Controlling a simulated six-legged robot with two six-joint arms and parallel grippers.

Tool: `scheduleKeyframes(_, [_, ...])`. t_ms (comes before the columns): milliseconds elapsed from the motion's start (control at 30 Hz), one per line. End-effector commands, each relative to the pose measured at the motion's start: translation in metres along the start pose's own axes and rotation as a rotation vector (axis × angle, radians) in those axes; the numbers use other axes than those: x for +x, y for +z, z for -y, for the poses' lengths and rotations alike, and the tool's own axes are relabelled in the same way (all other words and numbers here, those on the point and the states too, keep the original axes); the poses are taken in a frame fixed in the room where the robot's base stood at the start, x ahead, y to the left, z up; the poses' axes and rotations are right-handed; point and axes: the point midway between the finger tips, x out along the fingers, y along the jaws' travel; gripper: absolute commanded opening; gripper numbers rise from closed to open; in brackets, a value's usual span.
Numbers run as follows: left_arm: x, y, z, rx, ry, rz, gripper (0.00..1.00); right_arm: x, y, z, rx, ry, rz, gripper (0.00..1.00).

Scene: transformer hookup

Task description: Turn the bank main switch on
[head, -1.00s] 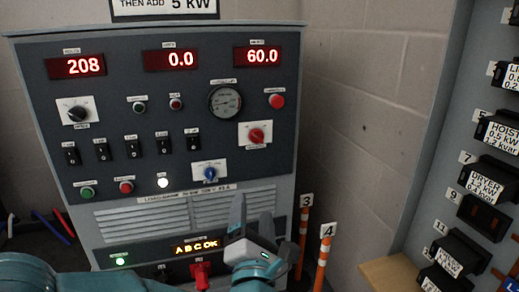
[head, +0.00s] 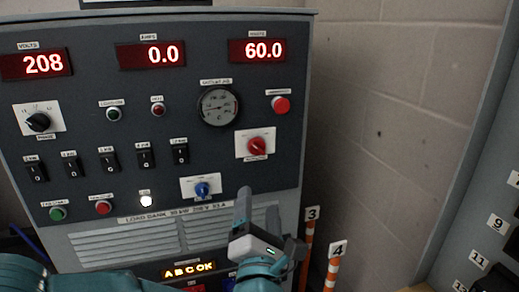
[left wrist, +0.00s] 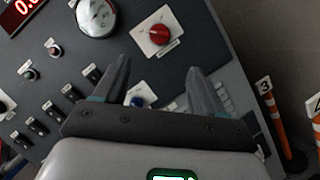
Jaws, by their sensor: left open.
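A red rotary knob (head: 256,146) on a white plate sits at the right of the dark load bank panel (head: 85,125). I cannot read its label for certain. The knob also shows in the left wrist view (left wrist: 159,34), beyond and between my fingertips. My left gripper (head: 260,203) is open and empty, below the knob in the head view and apart from it. Its two fingers (left wrist: 157,68) point toward the panel in the left wrist view. My right gripper is not in view.
Red displays (head: 257,50) read 208, 0.0 and 60.0. A gauge (head: 218,106), a red button (head: 281,104) and several black rocker switches (head: 108,160) surround the knob. Orange-striped posts (head: 308,240) stand right of the cabinet. A grey panel (head: 485,190) stands at far right.

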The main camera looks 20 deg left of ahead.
Motion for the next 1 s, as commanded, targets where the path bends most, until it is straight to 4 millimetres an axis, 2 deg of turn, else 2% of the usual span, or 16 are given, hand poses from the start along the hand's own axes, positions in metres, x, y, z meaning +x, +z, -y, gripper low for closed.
scheduleKeyframes(167, [0.015,0.001,-0.001,0.0,0.002,-0.002,0.7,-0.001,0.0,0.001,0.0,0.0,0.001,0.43])
scheduleKeyframes(700, [0.135,0.001,-0.001,0.0,0.002,-0.001,0.7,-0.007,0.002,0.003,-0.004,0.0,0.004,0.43])
scheduleKeyframes(833, [0.152,0.001,0.0,0.0,0.002,0.0,0.7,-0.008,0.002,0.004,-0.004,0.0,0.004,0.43])
scheduleKeyframes(1000, [0.161,0.001,0.0,0.0,0.001,0.0,0.7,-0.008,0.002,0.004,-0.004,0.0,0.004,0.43])
